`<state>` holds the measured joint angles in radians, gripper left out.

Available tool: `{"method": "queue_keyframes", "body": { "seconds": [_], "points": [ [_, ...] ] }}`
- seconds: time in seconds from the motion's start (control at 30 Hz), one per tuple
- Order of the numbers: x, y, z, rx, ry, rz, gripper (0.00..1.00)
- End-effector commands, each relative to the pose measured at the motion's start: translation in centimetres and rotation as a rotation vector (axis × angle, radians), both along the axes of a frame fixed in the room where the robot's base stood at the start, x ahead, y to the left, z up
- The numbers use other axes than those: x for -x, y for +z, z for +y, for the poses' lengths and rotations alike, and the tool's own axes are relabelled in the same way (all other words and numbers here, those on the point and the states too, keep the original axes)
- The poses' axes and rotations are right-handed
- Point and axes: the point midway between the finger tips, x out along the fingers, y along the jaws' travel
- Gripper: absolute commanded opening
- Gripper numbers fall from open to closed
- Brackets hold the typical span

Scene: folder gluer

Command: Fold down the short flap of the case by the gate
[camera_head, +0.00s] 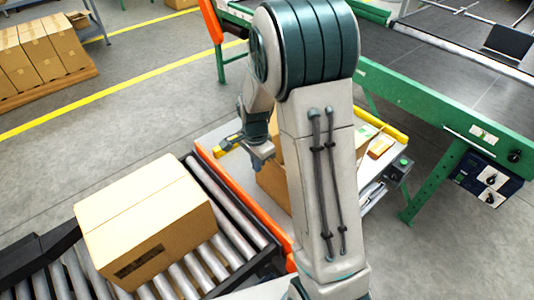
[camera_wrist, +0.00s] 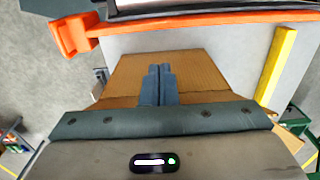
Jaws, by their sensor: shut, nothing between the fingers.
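The brown cardboard case (camera_head: 272,187) stands on the light table behind my arm, which hides much of it in the head view. In the wrist view a tan flap or panel of the case (camera_wrist: 192,72) lies ahead of and around my fingers. I cannot tell which flap it is or how far it is folded. My gripper (camera_wrist: 160,67) is shut and empty, its blue-grey fingers over the cardboard; I cannot tell whether they touch it. In the head view my gripper (camera_head: 262,163) is at the case's upper left side. The gripper body hides the case's near part.
A closed carton (camera_head: 150,220) sits on the roller conveyor (camera_head: 222,262) at left. An orange rail (camera_head: 222,178) edges the table; an orange bar (camera_wrist: 200,20) crosses the wrist view's top. A yellow bar (camera_wrist: 278,65) is at right. A green-framed conveyor (camera_head: 440,110) stands behind.

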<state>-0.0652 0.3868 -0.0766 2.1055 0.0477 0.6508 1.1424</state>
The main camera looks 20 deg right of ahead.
Motion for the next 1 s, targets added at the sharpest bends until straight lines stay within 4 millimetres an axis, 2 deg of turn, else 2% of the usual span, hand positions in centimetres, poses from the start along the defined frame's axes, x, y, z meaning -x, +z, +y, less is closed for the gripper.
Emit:
{"method": "queue_keyframes", "body": {
  "seconds": [0.57, 1.0],
  "points": [
    [-0.1, 0.0, -0.2, 0.000, -0.001, 0.000, 0.00],
    [-1.9, -0.1, -4.8, 0.001, -0.002, 0.000, 0.00]
  ]
}}
